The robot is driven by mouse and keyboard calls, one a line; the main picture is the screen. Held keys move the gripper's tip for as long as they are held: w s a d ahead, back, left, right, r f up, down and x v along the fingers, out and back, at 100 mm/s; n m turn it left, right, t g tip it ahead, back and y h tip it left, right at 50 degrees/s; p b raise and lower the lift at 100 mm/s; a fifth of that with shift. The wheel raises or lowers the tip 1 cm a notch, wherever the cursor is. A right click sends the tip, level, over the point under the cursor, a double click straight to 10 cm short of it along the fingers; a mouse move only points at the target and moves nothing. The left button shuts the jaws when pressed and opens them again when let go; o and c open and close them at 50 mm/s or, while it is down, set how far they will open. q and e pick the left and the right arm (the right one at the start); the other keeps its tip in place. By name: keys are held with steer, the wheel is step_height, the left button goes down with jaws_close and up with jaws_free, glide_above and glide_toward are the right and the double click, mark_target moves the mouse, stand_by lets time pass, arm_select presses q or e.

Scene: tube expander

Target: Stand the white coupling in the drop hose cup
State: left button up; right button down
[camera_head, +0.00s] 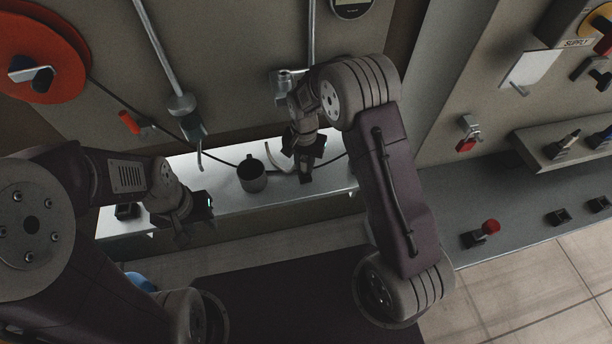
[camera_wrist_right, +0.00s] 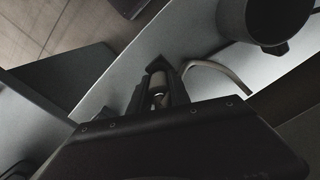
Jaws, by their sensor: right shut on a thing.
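A dark grey cup (camera_head: 252,178) with a handle stands on the pale ledge; it also shows at the top right of the right wrist view (camera_wrist_right: 262,18). My right gripper (camera_head: 304,174) is over the ledge, to the right of the cup and apart from it. In the right wrist view my right gripper (camera_wrist_right: 160,82) is shut on a small pale piece, which looks like the white coupling (camera_wrist_right: 158,99); the fingers hide most of it. My left gripper (camera_head: 196,218) is at the ledge's front left, away from the cup; its finger opening is not clear.
The pale ledge (camera_head: 228,199) runs below the wall panel. A thin curved pale hose (camera_wrist_right: 214,68) lies between the cup and my right gripper. A metal rod with a nozzle (camera_head: 192,125) hangs above the ledge.

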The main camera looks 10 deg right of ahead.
steer(key=shift+f+b, duration=0.5)
steer(key=shift+f, duration=0.3)
steer(key=c, duration=1.1)
jaws_free()
steer(key=shift+c, duration=0.2)
step_height(320, 180, up, 9)
steer(key=p, duration=0.7)
steer(key=shift+r+p, duration=0.15)
steer(key=shift+p, duration=0.25)
steer(key=s+d+n+b, duration=0.2)
steer(key=s+d+b, duration=0.1)
steer(key=s, duration=0.5)
steer(key=s+d+n+t+b, duration=0.1)
steer(key=s+d+n+b, duration=0.2)
steer(key=s, duration=0.5)
steer(key=shift+s+d+f+n+b, duration=0.3)
steer(key=shift+s+d+b, duration=0.1)
steer(key=shift+d+b, duration=0.35)
